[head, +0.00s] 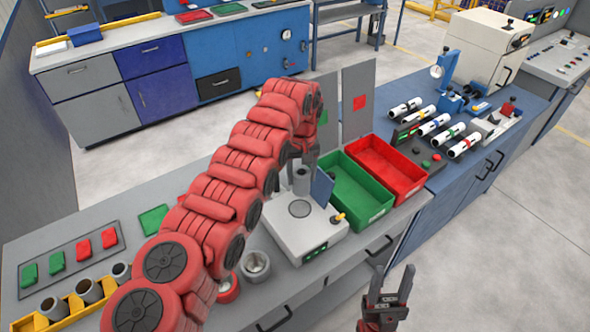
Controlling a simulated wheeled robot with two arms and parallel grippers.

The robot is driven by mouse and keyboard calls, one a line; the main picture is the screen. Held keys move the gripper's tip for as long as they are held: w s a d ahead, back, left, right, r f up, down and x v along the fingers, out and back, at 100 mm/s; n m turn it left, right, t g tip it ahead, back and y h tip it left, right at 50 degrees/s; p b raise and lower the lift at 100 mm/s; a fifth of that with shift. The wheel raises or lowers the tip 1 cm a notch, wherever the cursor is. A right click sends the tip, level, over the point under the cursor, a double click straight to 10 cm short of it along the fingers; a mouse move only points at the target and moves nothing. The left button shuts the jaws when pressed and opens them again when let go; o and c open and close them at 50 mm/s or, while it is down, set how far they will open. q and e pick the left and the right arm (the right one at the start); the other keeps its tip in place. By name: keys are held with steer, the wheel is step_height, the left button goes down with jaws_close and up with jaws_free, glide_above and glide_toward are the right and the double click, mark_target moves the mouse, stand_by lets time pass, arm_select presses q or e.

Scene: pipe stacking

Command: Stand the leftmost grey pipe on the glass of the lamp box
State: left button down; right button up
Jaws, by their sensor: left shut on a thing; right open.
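The lamp box (318,243) is a white box on the grey bench, with a round dark glass (300,208) on top. My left gripper (304,168) points down above the box, partly hidden by my red arm. It is shut on a grey pipe (302,184), which is upright near the glass's far edge; the picture does not settle whether it touches the box. Several other grey pipes (90,290) sit in a yellow rack (75,308) at the lower left. My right gripper (390,290) is open and empty, in front of the bench.
Green (376,213) and red (418,190) bins stand further right. A grey cup-like part (257,264) and a red ring (228,290) are left of the box.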

arm_select(q)
steer(key=b, duration=0.2)
glide_above(300, 209)
step_height(300, 209, down, 6)
steer(key=shift+f, duration=0.15)
steer(key=shift+f+b, duration=0.55)
steer(key=shift+f, duration=0.05)
steer(key=shift+f+b, duration=0.4)
steer(key=shift+f, duration=0.2)
stand_by(0.4)
steer(key=shift+c, duration=0.2)
jaws_free()
steer(key=shift+r, duration=0.1)
